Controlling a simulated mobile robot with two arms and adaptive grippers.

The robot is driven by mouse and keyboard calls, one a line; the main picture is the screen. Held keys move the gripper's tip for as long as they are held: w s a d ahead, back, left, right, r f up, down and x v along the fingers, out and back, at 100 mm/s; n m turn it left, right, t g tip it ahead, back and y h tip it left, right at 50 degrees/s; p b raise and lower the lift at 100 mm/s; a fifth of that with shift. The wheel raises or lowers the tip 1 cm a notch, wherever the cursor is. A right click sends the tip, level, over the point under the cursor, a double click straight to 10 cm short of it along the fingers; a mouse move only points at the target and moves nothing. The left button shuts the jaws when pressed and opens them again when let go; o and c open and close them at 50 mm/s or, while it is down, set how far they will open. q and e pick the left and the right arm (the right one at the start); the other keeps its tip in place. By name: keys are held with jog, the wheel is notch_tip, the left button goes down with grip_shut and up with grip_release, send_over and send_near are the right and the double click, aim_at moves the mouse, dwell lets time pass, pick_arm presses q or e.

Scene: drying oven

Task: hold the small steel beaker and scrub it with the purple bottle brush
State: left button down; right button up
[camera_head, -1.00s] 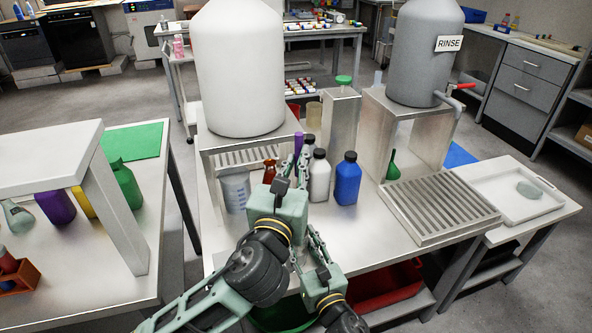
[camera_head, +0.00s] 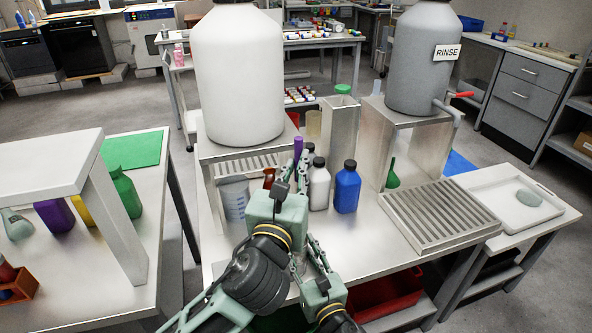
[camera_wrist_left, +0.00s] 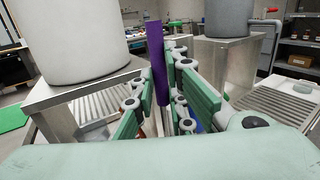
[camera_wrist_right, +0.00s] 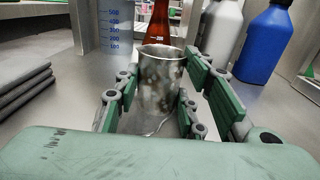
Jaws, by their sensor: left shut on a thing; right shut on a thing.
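My left gripper (camera_head: 293,178) is shut on the purple bottle brush (camera_head: 298,148). The brush stands roughly upright between the fingers in the left wrist view (camera_wrist_left: 158,65); its lower end is hidden. My right gripper (camera_wrist_right: 160,105) is shut on the small steel beaker (camera_wrist_right: 158,80). The beaker is upright and open at the top, with a mottled grey wall. In the head view my right gripper (camera_head: 314,262) is below and slightly right of the left one, and my arms mostly hide the beaker. I cannot tell whether brush and beaker touch.
A brown bottle (camera_wrist_right: 160,22), a grey bottle (camera_head: 319,185), a blue bottle (camera_head: 347,188) and a graduated clear beaker (camera_head: 234,200) stand behind my grippers. A slotted drain rack (camera_head: 440,215) lies right. The large white tank (camera_head: 240,75) stands on a steel stand behind.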

pick_arm(q)
notch_tip(320, 180, down, 11)
jog(key=shift+r, duration=0.15)
dwell(1.0)
jog(key=shift+f, duration=0.45)
dwell(0.7)
jog(key=shift+f, duration=0.35)
jog(key=shift+d, duration=0.15)
